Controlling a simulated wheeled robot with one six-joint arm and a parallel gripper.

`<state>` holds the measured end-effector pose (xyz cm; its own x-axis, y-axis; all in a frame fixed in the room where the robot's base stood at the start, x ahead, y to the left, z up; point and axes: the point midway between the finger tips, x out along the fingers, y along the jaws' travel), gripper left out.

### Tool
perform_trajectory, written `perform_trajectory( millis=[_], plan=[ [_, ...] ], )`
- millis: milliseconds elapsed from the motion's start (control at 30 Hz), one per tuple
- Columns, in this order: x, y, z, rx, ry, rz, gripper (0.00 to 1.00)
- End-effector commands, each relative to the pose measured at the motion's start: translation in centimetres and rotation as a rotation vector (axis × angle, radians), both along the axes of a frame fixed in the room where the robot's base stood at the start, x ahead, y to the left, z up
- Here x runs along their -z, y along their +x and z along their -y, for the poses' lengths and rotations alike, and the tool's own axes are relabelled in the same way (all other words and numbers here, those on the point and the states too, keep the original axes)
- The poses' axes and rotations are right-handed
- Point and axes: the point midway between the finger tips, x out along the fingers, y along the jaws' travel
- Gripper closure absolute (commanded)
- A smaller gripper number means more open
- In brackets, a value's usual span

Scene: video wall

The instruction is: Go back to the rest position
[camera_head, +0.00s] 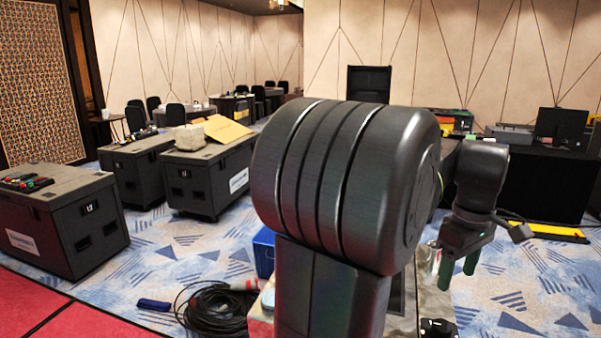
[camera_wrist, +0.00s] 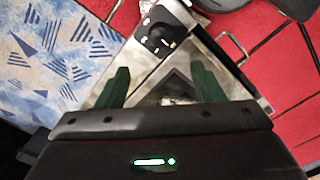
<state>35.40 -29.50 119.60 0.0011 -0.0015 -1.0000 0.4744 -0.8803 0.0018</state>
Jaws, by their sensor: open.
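My gripper (camera_head: 458,268) hangs at the end of my arm on the right side of the head view, pointing down with its two green fingers apart. In the wrist view the fingers of my gripper (camera_wrist: 160,88) are spread wide with nothing between them. Below them is a silver metal case (camera_wrist: 180,75) with a handle and a dark panel, and a black rounded device on its corner. In the head view my own arm hides much of the middle.
Black flight cases (camera_head: 85,225) stand at left, with another (camera_head: 215,175) behind. A coiled black cable (camera_head: 215,305) lies on the floor beside a blue box (camera_head: 264,250). A black-draped table (camera_head: 545,180) with a monitor stands at right. Patterned carpet (camera_head: 520,285) at lower right is clear.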

Motion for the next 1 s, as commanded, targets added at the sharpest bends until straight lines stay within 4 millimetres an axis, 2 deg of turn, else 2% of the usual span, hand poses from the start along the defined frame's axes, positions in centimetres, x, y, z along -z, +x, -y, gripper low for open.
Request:
perform_trajectory(
  millis=[700,1000],
  plan=[
    [14.1,-0.1,-0.1,0.001,0.005,-0.006,0.39],
    [13.7,0.0,0.0,0.25,0.001,0.0,0.39]
  ],
)
